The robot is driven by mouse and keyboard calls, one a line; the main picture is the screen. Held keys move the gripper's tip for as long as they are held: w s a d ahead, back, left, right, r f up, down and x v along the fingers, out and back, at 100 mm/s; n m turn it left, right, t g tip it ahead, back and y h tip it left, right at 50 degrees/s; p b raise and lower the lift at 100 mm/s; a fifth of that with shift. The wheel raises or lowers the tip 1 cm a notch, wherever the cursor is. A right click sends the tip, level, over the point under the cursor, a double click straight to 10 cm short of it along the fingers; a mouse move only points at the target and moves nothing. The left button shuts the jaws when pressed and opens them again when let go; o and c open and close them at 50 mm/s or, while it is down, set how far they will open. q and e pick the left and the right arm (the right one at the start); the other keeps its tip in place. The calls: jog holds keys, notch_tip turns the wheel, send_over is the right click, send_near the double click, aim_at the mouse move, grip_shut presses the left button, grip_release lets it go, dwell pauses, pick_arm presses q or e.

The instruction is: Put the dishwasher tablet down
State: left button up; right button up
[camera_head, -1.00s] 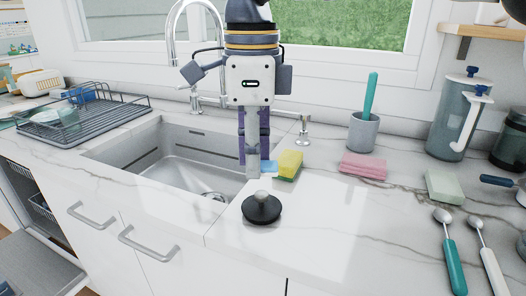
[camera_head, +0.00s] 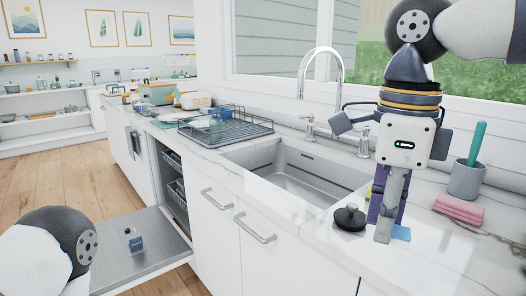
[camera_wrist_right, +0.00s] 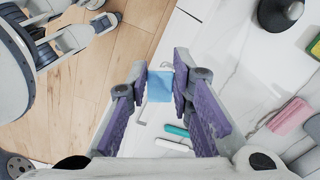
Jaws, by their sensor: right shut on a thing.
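My right gripper (camera_head: 388,222) points down over the counter beside the sink, next to the dark sink plug. In the wrist view its purple-padded fingers (camera_wrist_right: 161,88) are shut on a flat light-blue piece, the dishwasher tablet (camera_wrist_right: 160,87). In the head view the tablet (camera_head: 401,233) shows partly behind the fingertips, close above the counter; I cannot tell if it touches. The open dishwasher door (camera_head: 150,262) lies at lower left, with a small dispenser (camera_head: 132,240) that shows something blue. My left arm enters at lower left; its gripper is out of the picture.
The sink plug (camera_head: 349,218) stands on the counter close to the right gripper. The sink (camera_head: 300,180) and dish rack (camera_head: 225,130) lie to the left. The front-right counter (camera_head: 440,265) is clear.

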jog(key=s+d+f+n, duration=0.1)
jog(key=s+f+n, duration=0.1)
jog(key=f+n, duration=0.8)
jog(key=s+f+n, duration=0.1)
jog(key=f+n, duration=0.9)
jog(key=n, duration=0.3)
jog(key=shift+s+d+f, duration=0.15)
jog(key=shift+s+d, duration=0.2)
